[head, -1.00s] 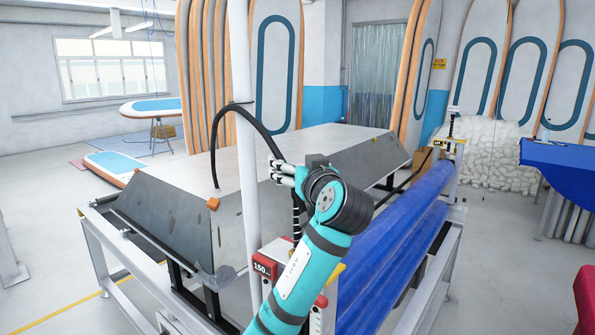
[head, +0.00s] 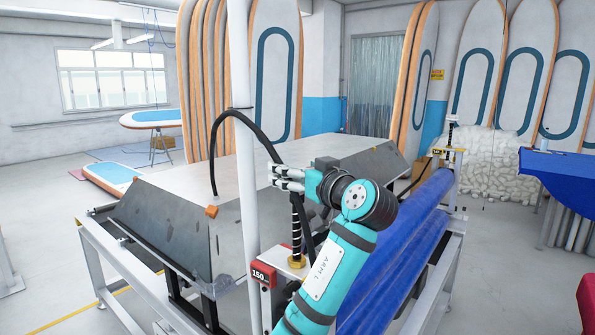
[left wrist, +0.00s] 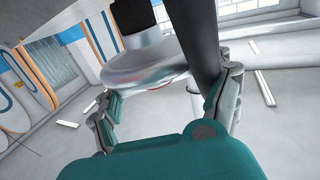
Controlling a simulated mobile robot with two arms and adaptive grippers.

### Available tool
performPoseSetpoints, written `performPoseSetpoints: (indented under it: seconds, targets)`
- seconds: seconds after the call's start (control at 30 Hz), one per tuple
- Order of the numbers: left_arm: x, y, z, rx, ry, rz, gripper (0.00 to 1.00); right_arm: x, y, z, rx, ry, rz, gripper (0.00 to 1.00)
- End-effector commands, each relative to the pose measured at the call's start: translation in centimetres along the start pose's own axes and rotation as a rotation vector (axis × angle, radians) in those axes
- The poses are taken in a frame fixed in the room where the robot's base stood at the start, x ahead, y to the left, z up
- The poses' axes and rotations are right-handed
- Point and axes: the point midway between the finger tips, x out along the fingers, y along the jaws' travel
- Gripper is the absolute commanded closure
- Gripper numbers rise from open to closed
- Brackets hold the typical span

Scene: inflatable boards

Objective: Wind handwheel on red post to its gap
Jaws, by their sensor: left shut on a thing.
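My left gripper (head: 288,178) is at the top of a black-and-white threaded post (head: 297,222) at the near end of the machine. In the left wrist view, a pale, motion-blurred disc, the handwheel (left wrist: 145,75), sits between the fingers of that gripper (left wrist: 160,105), which is shut on it. In the head view the handwheel is mostly hidden by the fingers. Lower on the post are a brass collar (head: 297,261) and a red box marked 150 (head: 263,275). The gap itself cannot be made out. My right gripper is not in view.
A white upright pole (head: 249,190) and a curved black hose (head: 240,118) stand close to my left gripper. Blue rollers (head: 405,240) run along the right of the grey machine bed (head: 300,155). A similar far post (head: 451,130) rises at the machine's other end.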

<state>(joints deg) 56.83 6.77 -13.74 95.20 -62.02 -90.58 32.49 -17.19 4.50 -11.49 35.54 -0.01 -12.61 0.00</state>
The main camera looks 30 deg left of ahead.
Motion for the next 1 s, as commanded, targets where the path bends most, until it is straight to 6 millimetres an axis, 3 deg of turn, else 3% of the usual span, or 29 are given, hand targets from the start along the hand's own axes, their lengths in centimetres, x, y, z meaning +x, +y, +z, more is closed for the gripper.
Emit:
performPoseSetpoints:
  seconds: [0.9,0.93,1.0]
  targets:
    - [0.12,0.01,0.64,0.006,-0.013,-0.003,0.51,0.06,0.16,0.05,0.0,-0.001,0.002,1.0]
    - [0.12,0.01,0.64,0.006,-0.013,-0.003,0.15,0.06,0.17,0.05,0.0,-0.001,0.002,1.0]
    - [0.11,0.0,0.55,0.005,-0.011,-0.003,0.05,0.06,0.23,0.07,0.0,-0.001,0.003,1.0]
